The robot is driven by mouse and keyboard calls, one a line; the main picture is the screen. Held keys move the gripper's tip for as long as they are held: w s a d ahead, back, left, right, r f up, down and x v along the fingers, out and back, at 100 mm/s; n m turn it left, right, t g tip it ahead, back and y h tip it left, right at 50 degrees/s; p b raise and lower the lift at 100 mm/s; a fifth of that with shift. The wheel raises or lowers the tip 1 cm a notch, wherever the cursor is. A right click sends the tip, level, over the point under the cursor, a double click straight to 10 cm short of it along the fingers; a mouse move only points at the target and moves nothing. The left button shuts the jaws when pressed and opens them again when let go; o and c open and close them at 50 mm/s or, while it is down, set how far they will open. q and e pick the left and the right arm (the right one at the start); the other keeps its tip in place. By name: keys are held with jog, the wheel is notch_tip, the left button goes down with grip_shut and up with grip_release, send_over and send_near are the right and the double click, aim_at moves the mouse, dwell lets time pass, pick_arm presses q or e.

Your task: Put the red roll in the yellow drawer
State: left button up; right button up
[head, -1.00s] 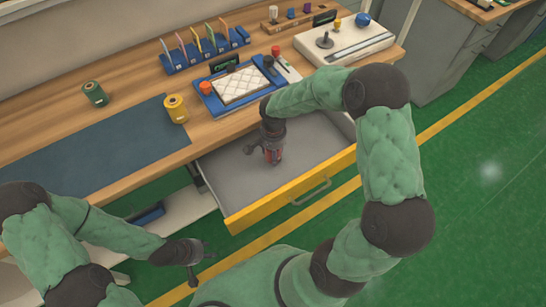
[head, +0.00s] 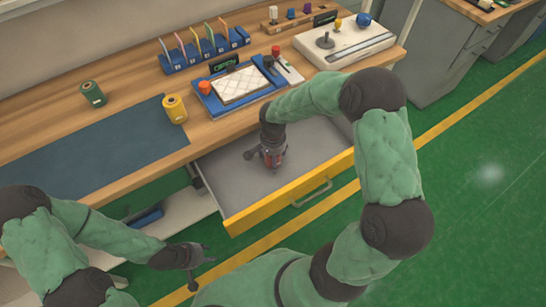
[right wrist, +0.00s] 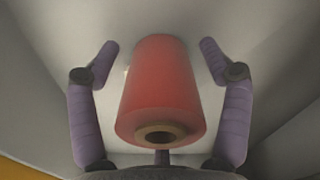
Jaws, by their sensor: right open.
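The yellow drawer (head: 290,197) is pulled open below the workbench, with a grey inside. The red roll (right wrist: 160,88) stands in the drawer, between the fingers of my right gripper (right wrist: 160,68). The fingers are open, with a gap on each side of the roll in the right wrist view. In the head view my right gripper (head: 270,157) is down inside the drawer and partly covers the roll. My left gripper (head: 198,268) hangs in front of the bench at the lower left, empty, with its fingers apart.
On the bench stand a green roll (head: 93,94) and a yellow roll (head: 174,109) beside a dark blue mat (head: 90,150). A blue tray with a white quilted pad (head: 240,85), a blue rack (head: 205,50) and a white device (head: 345,42) stand further back.

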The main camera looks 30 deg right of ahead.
notch_tip(320, 180, up, 12)
jog(key=p, duration=0.5)
jog(key=shift+r, duration=0.15)
